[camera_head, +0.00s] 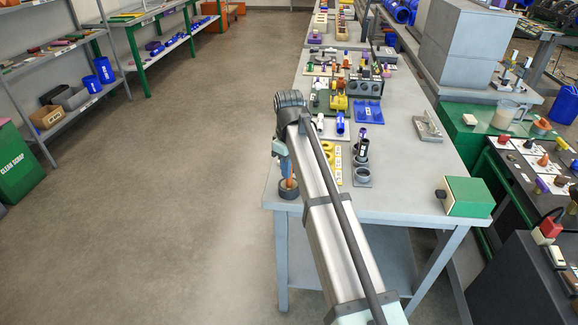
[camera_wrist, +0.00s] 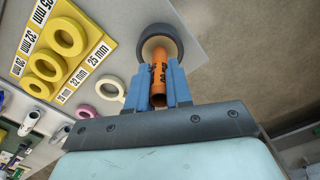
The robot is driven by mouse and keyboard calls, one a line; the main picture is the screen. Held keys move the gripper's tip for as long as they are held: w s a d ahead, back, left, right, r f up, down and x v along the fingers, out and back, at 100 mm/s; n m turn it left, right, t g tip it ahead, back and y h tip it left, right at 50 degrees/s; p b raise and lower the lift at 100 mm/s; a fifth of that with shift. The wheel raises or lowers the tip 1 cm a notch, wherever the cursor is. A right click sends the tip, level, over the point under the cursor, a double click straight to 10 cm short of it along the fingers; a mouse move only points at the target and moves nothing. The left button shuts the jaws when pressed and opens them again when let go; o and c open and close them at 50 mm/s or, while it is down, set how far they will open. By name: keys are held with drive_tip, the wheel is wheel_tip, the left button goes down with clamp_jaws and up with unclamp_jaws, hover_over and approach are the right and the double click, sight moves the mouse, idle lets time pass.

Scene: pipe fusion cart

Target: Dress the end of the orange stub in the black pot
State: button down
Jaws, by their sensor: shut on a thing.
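The orange stub (camera_wrist: 158,98) is a short tube with dark marks. My gripper (camera_wrist: 160,78) is shut on it, with one blue finger on each side. The stub's far end is at the mouth of the black pot (camera_wrist: 178,45), within its rim as the wrist view shows it. How deep it reaches, and whether it touches the inside, I cannot tell. In the head view, the black pot (camera_head: 289,194) stands at the table's near left corner. My gripper (camera_head: 287,166) points down over it with the orange stub (camera_head: 290,182) just visible, the rest hidden by my arm.
A yellow size board (camera_wrist: 60,50) with rings of several sizes lies beside the pot. Pale and pink rings (camera_wrist: 111,88) lie nearby. A grey round holder (camera_head: 362,175) and a green box (camera_head: 466,196) stand further right on the table (camera_head: 400,195). The floor is clear left of the table.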

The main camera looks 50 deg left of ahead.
drive_tip(key=shift+f, duration=0.55)
idle(0.4)
